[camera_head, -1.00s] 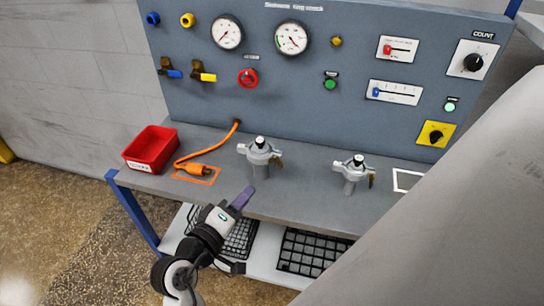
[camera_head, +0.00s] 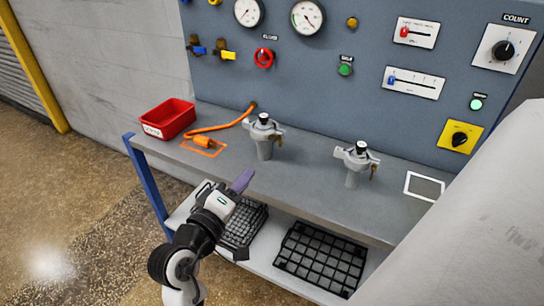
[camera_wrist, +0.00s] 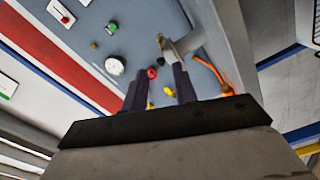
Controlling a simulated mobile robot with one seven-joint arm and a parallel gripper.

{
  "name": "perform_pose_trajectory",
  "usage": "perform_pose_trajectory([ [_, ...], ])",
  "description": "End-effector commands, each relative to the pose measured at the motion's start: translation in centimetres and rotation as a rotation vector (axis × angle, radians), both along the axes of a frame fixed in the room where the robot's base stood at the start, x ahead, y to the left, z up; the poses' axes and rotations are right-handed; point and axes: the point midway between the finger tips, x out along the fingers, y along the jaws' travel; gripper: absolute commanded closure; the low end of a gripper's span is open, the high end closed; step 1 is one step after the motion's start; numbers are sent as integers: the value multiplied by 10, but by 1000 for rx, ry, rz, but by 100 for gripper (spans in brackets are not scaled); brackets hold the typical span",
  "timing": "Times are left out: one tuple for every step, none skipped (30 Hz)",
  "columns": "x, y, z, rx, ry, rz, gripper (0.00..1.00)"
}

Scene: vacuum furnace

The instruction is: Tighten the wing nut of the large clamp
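Two grey metal clamps with black tops stand upright on the bench: a left clamp (camera_head: 263,137) and a right clamp (camera_head: 354,166). They look close in size, so I cannot tell surely which is the large one. Small brass-coloured parts show on their sides; the wing nuts are too small to make out. My gripper (camera_head: 242,181) is near the bench's front edge, in front of the left clamp and apart from it. In the wrist view my gripper (camera_wrist: 158,80) has its two dark fingers spread with nothing between them. A clamp (camera_wrist: 182,45) shows beyond the right finger there.
A red bin (camera_head: 169,118) and an orange cable (camera_head: 222,126) lie at the bench's left. The control panel (camera_head: 300,65) rises behind. A white outlined square (camera_head: 424,174) marks the right. Black trays (camera_head: 320,260) sit on the lower shelf. The bench between the clamps is clear.

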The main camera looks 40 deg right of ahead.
Motion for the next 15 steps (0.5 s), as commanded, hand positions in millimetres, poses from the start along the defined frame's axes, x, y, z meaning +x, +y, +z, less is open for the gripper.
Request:
perform_pose_trajectory([
  [1, -1, -1, 0, -1, 0, 72],
  [1, -2, 0, -1, -2, -1, 72],
  [2, -5, 0, -1, -1, -2, 72],
  [3, -7, 0, -1, -2, -3, 72],
  [4, -11, 0, -2, -2, -3, 72],
  [6, -16, 0, -2, -3, -4, 72],
  [7, -20, 0, -2, -3, -4, 72],
  [9, -25, 0, -1, -3, -5, 72],
  [12, -33, 2, -1, -2, -6, 72],
  [15, -38, 3, -1, 0, -5, 72],
  [17, -45, 3, -1, 1, -7, 72],
  [20, -53, 3, -1, 0, -6, 72],
  [23, -60, 4, -2, -1, -6, 72],
  [25, -66, 3, -1, 0, -6, 72],
  [29, -73, 3, -1, 0, -5, 72],
])
